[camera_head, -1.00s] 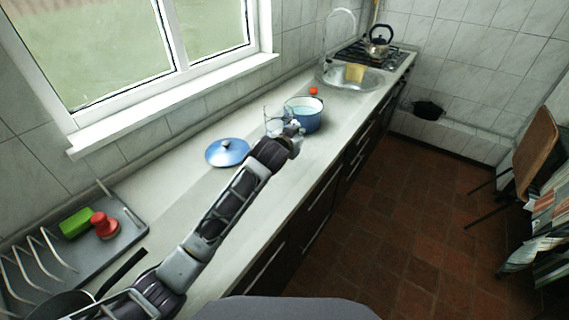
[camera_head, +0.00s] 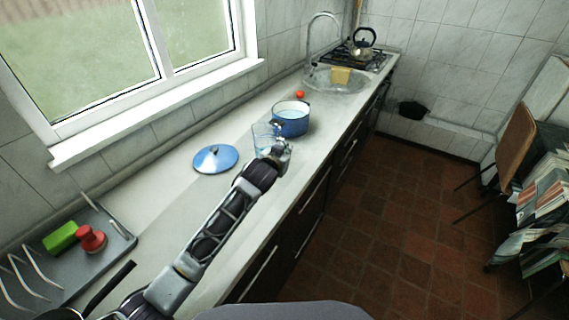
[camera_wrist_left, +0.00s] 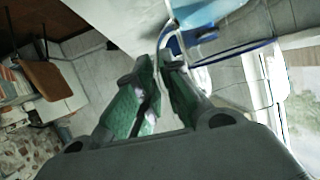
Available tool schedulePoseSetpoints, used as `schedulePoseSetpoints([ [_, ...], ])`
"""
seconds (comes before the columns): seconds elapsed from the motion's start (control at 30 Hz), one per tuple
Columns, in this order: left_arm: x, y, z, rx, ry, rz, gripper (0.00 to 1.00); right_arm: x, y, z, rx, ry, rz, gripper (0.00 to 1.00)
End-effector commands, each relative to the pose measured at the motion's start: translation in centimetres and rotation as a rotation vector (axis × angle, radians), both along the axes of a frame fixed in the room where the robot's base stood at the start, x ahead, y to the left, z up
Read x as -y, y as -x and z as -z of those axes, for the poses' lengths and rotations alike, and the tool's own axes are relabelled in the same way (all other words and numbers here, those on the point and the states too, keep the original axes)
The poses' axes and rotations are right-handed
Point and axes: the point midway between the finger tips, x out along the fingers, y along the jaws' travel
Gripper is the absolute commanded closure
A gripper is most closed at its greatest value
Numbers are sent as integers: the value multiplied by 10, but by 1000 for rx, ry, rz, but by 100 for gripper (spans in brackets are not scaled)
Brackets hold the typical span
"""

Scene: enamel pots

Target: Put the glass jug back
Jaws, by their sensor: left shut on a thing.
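The glass jug (camera_head: 262,137) is clear, with bluish liquid low in it, and looks roughly upright in the head view. It is just left of and in front of the blue enamel pot (camera_head: 291,128). My left gripper (camera_head: 277,143) is shut on the jug at its right side; the fingers partly hide the grip. I cannot tell whether the jug's base touches the counter. In the left wrist view the green-padded fingers (camera_wrist_left: 163,65) point up toward blue-tinted, glassy shapes at the top. My right gripper is out of view.
A blue lid (camera_head: 215,158) lies on the counter (camera_head: 180,215) left of the jug. A red round object (camera_head: 300,94) sits behind the pot, before the sink (camera_head: 318,82). A dish rack (camera_head: 115,232) with a green sponge (camera_head: 60,237) stands at near left.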

Motion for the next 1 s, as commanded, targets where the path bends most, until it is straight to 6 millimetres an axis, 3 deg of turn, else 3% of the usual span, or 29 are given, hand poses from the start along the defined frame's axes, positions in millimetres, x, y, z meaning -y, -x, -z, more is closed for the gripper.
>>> schedulePoseSetpoints([
  [0.17, 0, 0, 17, 2, -1, 1, 100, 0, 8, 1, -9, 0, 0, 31],
  [0.4, 0, 0, 40, 4, -1, 0, 100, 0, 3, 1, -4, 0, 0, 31],
  [0.9, 0, 0, 45, 4, 0, 1, 100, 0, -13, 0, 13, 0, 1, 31],
  [0.93, 0, 0, 48, -2, -1, 0, 90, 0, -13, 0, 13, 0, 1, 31],
  [1.0, 0, 0, 48, -2, -1, 0, 81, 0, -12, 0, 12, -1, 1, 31],
])
